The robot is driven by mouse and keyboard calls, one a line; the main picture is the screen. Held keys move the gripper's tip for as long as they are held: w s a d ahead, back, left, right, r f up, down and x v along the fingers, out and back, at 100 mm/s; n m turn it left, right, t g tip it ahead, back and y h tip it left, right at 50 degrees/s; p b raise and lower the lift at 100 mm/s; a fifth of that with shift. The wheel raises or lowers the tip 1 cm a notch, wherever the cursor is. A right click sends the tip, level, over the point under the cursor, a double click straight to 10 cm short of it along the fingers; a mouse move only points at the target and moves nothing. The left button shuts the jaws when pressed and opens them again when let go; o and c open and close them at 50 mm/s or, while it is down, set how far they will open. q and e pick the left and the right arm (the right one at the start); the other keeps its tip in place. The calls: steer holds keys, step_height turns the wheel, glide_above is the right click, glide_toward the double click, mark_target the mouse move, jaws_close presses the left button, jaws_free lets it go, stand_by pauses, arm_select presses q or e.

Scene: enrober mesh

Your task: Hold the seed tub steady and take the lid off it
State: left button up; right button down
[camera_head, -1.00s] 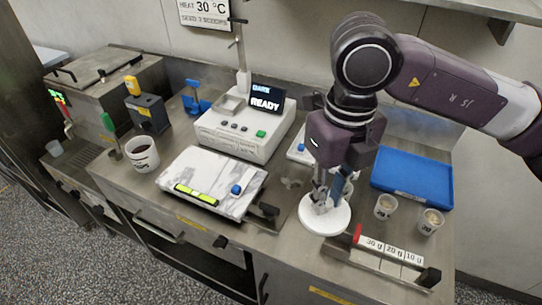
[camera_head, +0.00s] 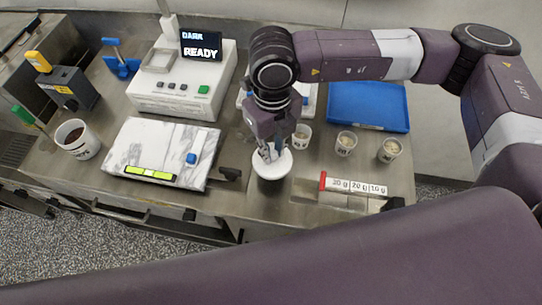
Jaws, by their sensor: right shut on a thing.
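A round white lid (camera_head: 273,168) shows near the front of the steel counter, right of the marble slab. My right gripper (camera_head: 268,153) points down at the lid's upper side and is shut on it. The seed tub's body cannot be made out; the lid hides what is directly below, and a dark patch shows under its front edge. I cannot tell whether the lid touches a tub. My left gripper is not in view.
Several small cups stand behind and right of the lid, one close by (camera_head: 302,137). A blue tray (camera_head: 368,105) lies behind them. A weight rack (camera_head: 350,186) is at right, the marble slab (camera_head: 125,145) and READY machine (camera_head: 178,93) at left.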

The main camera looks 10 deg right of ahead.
mark_target(272, 164)
step_height(272, 164, down, 3)
steer(key=shift+r, duration=0.1)
step_height(272, 164, down, 4)
steer(key=shift+r+p, duration=0.2)
steer(key=shift+p, duration=0.55)
steer(key=shift+f, duration=0.4)
steer(key=c, duration=1.8)
jaws_free()
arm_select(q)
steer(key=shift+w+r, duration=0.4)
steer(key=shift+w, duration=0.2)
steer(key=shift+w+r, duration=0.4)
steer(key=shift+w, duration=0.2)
